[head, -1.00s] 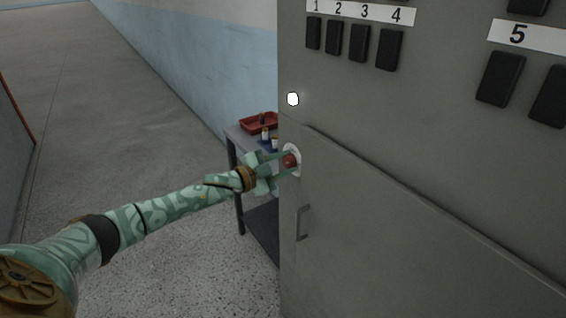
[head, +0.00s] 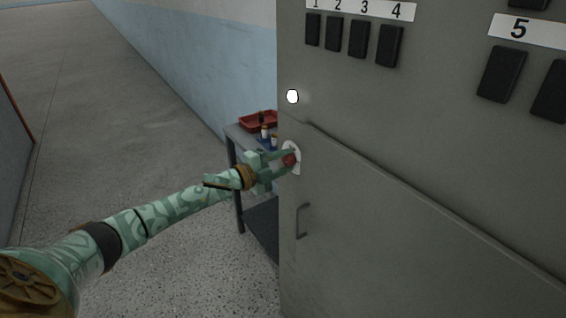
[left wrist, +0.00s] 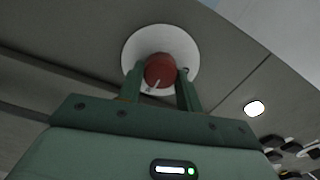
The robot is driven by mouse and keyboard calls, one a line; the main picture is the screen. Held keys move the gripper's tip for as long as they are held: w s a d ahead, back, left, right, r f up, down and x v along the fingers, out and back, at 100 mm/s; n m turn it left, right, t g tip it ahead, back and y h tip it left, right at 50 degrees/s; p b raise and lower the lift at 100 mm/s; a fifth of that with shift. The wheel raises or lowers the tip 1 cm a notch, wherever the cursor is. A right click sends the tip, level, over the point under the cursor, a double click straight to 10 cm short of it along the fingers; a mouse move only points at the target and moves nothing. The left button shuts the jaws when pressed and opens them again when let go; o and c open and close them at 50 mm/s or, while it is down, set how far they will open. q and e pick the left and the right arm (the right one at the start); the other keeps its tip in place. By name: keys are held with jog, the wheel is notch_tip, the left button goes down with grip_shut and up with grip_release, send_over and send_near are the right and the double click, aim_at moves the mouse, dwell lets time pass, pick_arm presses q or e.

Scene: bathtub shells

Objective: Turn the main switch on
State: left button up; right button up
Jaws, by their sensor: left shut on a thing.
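The main switch is a red round knob (head: 290,160) on a white disc (head: 297,170) at the left edge of the grey cabinet (head: 400,150). It also shows in the left wrist view as a red knob (left wrist: 159,70) with a pale line, on its white disc (left wrist: 134,50). My left gripper (head: 285,160) is shut on the red knob, with one finger on each side of it; its fingers also show in the left wrist view (left wrist: 160,85). My right gripper is in neither view.
A white lamp (head: 292,97) glows above the knob. Black switches (head: 335,34) sit under number labels. A cabinet door with a handle (head: 302,220) is below. A small table (head: 235,133) with a red tray (head: 258,121) and small bottles stands behind my left gripper.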

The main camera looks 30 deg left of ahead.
pick_arm(q)
jog(key=shift+f, duration=0.1)
jog(key=o, duration=1)
jog(key=shift+s, duration=0.1)
jog(key=p+v, duration=0.3)
jog(key=v, duration=1.3)
